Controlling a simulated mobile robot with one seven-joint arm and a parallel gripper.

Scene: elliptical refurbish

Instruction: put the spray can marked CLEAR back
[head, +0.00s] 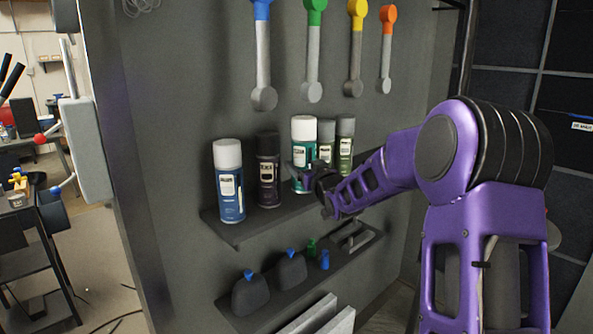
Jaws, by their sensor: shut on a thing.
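A green spray can with a white cap (303,130) stands upright at the upper shelf (236,234), between the dark can and the grey-capped cans. Its label is too small to read for certain. My gripper (304,180) reaches in from the right and is shut on this can around its middle. The fingers hide part of the can's body, and I cannot tell whether its base touches the shelf.
A blue can (230,184), a dark can (268,172) and two grey-capped cans (345,145) stand close by on the same shelf. Wrenches (263,60) hang above. A lower shelf (273,313) holds dark containers (251,295) and small bottles (325,260).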

